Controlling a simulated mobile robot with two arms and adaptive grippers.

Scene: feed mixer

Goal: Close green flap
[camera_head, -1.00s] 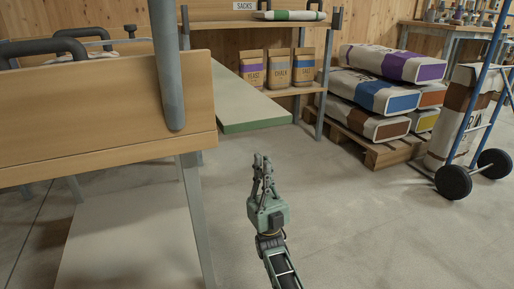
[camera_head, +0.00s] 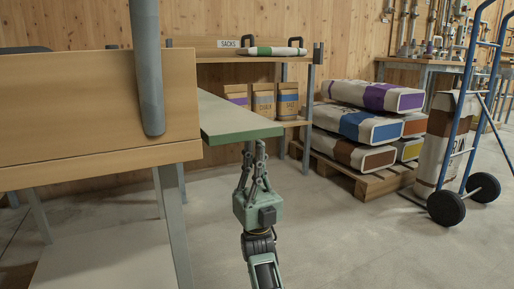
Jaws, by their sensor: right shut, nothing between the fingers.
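The green flap (camera_head: 228,119) is a flat board with a green edge. It stands out level from the right side of the wooden bench (camera_head: 95,105). My right gripper (camera_head: 254,146) is shut and empty, pointing up. Its fingertips are at the flap's near green edge in the picture, close to its right corner, seemingly just under it; I cannot tell whether they touch. My left gripper is not in view.
Behind the flap, a sack shelf (camera_head: 290,122) holds several paper bags. A pallet (camera_head: 370,183) with stacked sacks and a blue hand truck (camera_head: 470,110) stand at right. The floor between is clear.

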